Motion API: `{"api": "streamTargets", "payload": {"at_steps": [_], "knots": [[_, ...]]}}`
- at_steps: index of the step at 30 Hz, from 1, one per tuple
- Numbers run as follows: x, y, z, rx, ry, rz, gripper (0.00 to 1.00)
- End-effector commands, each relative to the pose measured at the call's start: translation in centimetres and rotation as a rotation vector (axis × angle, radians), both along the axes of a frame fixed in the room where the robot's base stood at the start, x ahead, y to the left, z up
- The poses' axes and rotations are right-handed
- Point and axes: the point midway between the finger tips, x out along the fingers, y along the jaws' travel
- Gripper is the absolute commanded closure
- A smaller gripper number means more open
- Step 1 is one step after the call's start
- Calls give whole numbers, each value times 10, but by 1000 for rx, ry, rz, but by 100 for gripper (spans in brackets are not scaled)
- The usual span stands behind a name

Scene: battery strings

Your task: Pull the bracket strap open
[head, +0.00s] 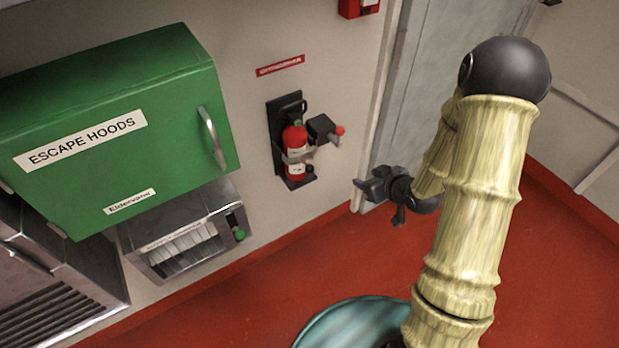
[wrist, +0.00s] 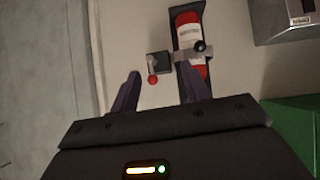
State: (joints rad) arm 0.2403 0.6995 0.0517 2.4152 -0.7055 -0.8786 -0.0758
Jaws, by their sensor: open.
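A small red fire extinguisher (head: 296,138) stands in a black wall bracket (head: 275,128). A grey strap (head: 297,158) crosses the extinguisher's body and lies against it; it also shows in the wrist view (wrist: 182,56). A dark box (head: 321,127) with a red-knobbed lever (head: 340,131) sits beside the extinguisher. My gripper (head: 362,184) is to the right of the bracket and apart from it.
A green escape hood cabinet (head: 120,125) with a handle hangs left of the bracket. A metal unit (head: 185,235) sits below it. A grey door (head: 425,90) and its frame are on the right. The red floor (head: 270,295) is open below the bracket.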

Motion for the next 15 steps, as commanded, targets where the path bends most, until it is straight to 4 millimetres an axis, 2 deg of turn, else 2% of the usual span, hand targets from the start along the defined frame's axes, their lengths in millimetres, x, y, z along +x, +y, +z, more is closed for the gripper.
{"api": "streamTargets", "payload": {"at_steps": [1, 6, 10, 15], "knots": [[0, 6, -28, 54, -32, 32, 54], [-4, 27, -66, 273, -177, 133, 54], [-14, 35, -82, 446, -279, 171, 54], [-23, 36, -84, 578, -354, 184, 54]]}}
